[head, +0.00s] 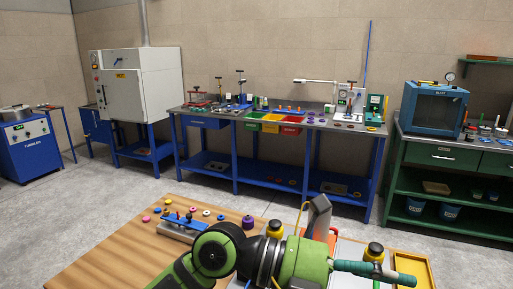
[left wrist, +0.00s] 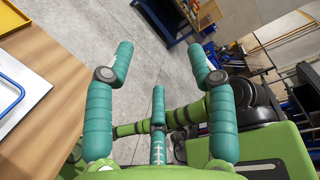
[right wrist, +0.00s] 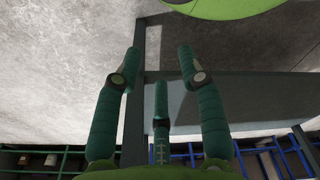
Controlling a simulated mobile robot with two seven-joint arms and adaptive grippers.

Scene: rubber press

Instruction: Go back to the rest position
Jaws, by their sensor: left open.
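My left arm crosses the front of the head view from the left, over the near wooden table (head: 100,262). Its gripper (head: 385,271) points right there, near a yellow tray (head: 428,266). In the left wrist view my left gripper (left wrist: 159,58) has its teal fingers spread, with nothing between them; the wooden table edge lies to the left and floor lies beyond. My right gripper (right wrist: 159,58) shows only in the right wrist view, with fingers apart and empty, in front of a grey surface and concrete floor. I cannot tell its height.
The near table holds a blue press fixture (head: 182,222), small coloured rings and a purple spool (head: 248,222). A long blue workbench (head: 235,160), a white oven (head: 140,85), a blue tumbler (head: 28,145) and a green bench (head: 440,155) stand behind. Floor between is clear.

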